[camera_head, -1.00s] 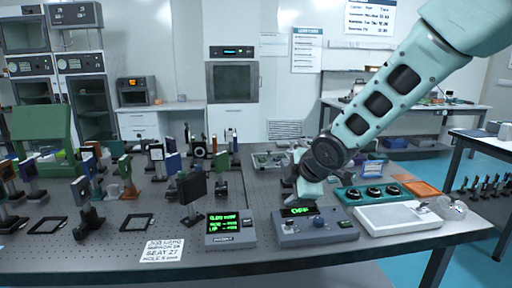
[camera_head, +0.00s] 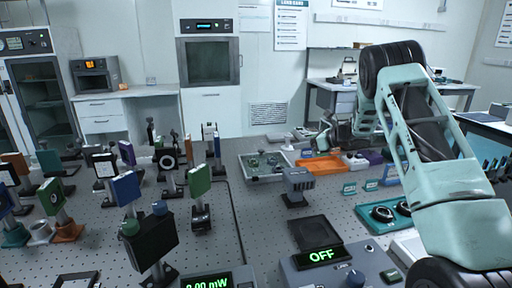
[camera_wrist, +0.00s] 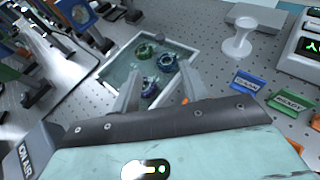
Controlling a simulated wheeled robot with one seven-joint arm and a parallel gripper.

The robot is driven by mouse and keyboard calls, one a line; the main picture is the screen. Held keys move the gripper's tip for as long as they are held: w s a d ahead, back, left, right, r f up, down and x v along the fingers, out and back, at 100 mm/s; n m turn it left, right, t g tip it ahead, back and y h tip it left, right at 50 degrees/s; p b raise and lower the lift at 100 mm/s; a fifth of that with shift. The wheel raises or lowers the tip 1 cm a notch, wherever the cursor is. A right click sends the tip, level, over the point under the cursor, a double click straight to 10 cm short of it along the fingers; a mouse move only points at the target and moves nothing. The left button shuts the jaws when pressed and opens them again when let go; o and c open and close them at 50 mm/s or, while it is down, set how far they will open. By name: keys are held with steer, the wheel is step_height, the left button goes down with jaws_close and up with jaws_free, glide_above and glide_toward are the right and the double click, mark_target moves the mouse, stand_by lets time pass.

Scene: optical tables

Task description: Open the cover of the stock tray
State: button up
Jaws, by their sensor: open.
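The stock tray (camera_head: 247,174) is a shallow, pale-rimmed tray on the perforated table, left of my gripper in the head view. In the wrist view the tray (camera_wrist: 181,45) lies ahead of my fingers, with several small ringed optics inside, green, blue and purple. A glassy surface shows over its left part; I cannot tell exactly how the cover sits. My gripper (camera_wrist: 160,90) is open and empty, its two fingers apart and pointing at the tray's near side. In the head view the gripper (camera_head: 325,140) is small and partly hidden by my arm.
A grey mount (camera_head: 296,186) stands in front of the tray. An orange tray (camera_head: 322,165) lies to its right. Small label cards (camera_head: 349,188), a teal tray (camera_head: 368,222) and a controller reading OFF (camera_head: 320,262) are nearer. Posted optics (camera_head: 125,188) crowd the left.

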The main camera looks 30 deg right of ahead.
mark_target(261, 150)
steer(key=p+x, duration=0.3)
steer(key=x, duration=1.4)
steer(key=shift+w+f, duration=0.1)
steer(key=shift+w, duration=0.1)
jaws_close()
